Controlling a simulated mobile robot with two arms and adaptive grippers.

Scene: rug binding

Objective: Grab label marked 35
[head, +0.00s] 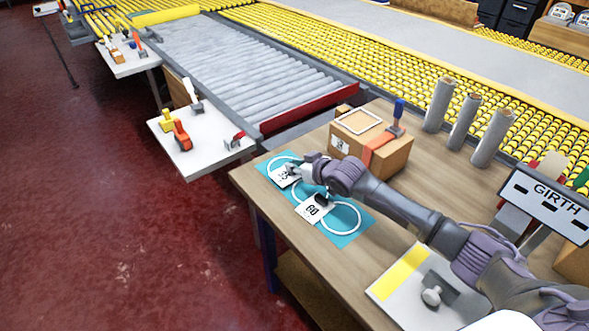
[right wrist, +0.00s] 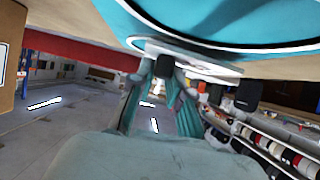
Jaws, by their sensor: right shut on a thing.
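The label marked 35 (head: 284,176) is a white card with a white loop at the far left end of the teal mat (head: 269,163); its digits are partly covered. A second white label marked 60 (head: 312,210), also with a loop, lies nearer on the mat. My right gripper (head: 307,184) is low over the mat, one dark finger by the 35 label and the other by the 60 label. In the right wrist view a white card edge (right wrist: 192,59) runs between the gripper's fingers (right wrist: 206,79), under the teal mat. It is shut on a label; the hold is partly hidden.
A cardboard box (head: 372,147) with an orange strap stands behind the arm. Grey rolls (head: 438,105) stand at the bench's back edge. A GIRTH sign (head: 545,205) and a white plate with a yellow stripe (head: 400,273) are at the right. The bench's front edge is close to the mat.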

